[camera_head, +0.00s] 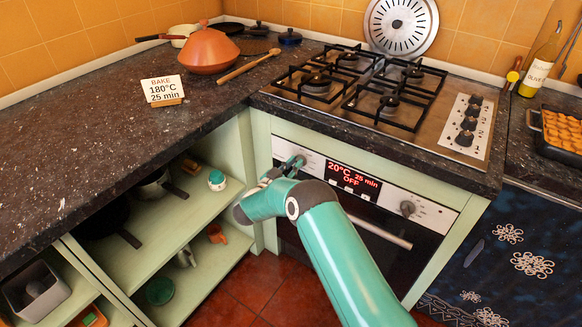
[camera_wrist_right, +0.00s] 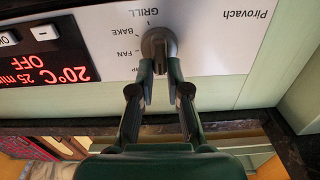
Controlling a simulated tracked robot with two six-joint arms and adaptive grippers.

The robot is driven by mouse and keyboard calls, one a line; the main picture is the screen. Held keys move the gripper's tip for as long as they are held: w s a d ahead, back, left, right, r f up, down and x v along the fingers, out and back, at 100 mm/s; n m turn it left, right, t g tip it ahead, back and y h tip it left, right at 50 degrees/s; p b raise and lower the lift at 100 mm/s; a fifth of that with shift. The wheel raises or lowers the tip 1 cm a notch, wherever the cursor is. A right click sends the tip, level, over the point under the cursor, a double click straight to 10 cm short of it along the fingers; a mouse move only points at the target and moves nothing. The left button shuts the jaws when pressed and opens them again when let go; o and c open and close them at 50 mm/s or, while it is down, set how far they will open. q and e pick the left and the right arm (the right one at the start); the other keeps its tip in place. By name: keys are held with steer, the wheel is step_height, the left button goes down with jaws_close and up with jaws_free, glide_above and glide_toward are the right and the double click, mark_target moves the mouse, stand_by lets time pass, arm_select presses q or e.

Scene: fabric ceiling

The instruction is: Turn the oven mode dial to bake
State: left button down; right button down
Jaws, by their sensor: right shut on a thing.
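The oven mode dial (camera_wrist_right: 158,44) is a round grey knob on the white panel of the oven (camera_head: 385,203). The labels GRILL, BAKE and FAN show beside it in the wrist view, upside down. Which label its pointer faces I cannot tell. My right gripper (camera_wrist_right: 160,78) is at the dial, with a finger on each side, shut on it. In the head view my right gripper (camera_head: 288,167) is at the left end of the panel and partly hidden by my arm. The oven display (camera_head: 354,180) reads 20°C, 25 min, OFF. My left gripper is not in view.
A card (camera_head: 163,90) on the worktop reads BAKE 180°C 25 min. A second knob (camera_head: 407,208) is at the panel's right end. The oven handle (camera_head: 380,232) runs below. A gas hob (camera_head: 378,90) is above; open shelves (camera_head: 175,215) are at the left.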

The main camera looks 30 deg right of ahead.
steer(key=m+b, duration=0.3)
steer(key=b, duration=0.1)
steer(key=s+d+f+m+b, duration=0.1)
steer(key=m+b, duration=0.3)
steer(key=b, duration=0.1)
steer(key=m+b, duration=0.3)
steer(key=b, duration=0.1)
steer(key=shift+s+d+f+m+g, duration=0.15)
steer(key=shift+d+m+g, duration=0.05)
steer(key=shift+m+g, duration=0.1)
steer(key=m+b, duration=0.3)
steer(key=b, duration=0.2)
steer(key=f+m+b, duration=0.1)
steer(key=m+b, duration=0.3)
steer(key=b, duration=0.2)
steer(key=m+b, duration=0.4)
steer(key=b, duration=0.2)
steer(key=shift+s+f, duration=0.1)
steer(key=shift+f, duration=0.15)
steer(key=shift+r+m+b, duration=0.15)
steer(key=shift+m+b, duration=0.85)
steer(key=shift+m, duration=0.1)
steer(key=c, duration=1.2)
jaws_free()
steer(key=shift+o, duration=0.3)
steer(key=shift+a, duration=0.15)
steer(key=shift+r, duration=0.1)
